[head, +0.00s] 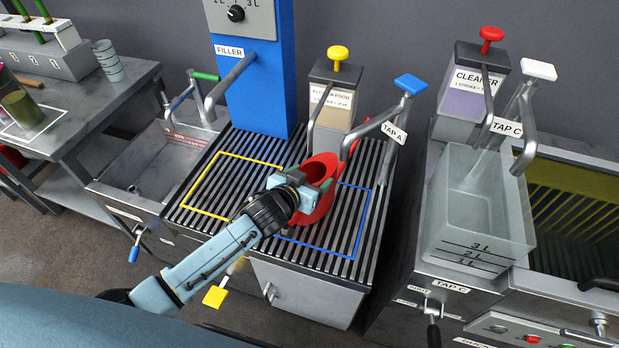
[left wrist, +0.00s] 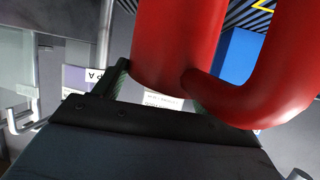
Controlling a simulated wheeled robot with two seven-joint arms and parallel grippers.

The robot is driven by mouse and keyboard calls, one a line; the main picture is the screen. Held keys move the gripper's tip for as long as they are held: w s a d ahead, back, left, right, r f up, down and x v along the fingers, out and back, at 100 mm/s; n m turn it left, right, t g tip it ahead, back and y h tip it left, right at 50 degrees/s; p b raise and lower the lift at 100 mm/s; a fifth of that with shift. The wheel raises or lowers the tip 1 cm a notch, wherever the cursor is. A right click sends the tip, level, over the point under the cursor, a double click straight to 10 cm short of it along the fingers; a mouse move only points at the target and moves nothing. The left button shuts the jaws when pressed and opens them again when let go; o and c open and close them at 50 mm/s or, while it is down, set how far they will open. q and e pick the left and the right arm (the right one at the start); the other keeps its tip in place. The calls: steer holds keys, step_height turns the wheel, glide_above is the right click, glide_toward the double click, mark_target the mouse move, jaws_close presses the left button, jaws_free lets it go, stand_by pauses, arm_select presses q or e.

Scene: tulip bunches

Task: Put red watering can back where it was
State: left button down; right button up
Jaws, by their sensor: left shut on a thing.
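The red watering can (head: 323,180) is over the slatted grate in the head view, at the blue-outlined area below Tap A. I cannot tell whether it rests on the slats or hangs just above them. My left gripper (head: 310,186) is shut on the can from its near side and hides part of its body. In the left wrist view the red can (left wrist: 180,45) fills the top, with its curved handle at the right, and the gripper's fingers (left wrist: 158,90) are at the red part. My right gripper is not in view.
The slatted grate (head: 205,192) has a yellow outline on its left and a blue one on its right. The blue filler (head: 262,90), flower food dispenser (head: 334,108) and Tap A (head: 395,112) stand behind. A clear container (head: 478,205) stands at the right. A sink (head: 150,160) lies left.

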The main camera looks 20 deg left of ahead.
arm_select(q)
steer(key=c, duration=0.6)
jaws_free()
steer(key=shift+f, duration=0.15)
steer(key=o, duration=0.4)
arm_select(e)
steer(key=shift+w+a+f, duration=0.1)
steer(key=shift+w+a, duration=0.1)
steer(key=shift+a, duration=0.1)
arm_select(q)
steer(key=shift+p+v, duration=1.35)
steer(key=shift+v, duration=4.75)
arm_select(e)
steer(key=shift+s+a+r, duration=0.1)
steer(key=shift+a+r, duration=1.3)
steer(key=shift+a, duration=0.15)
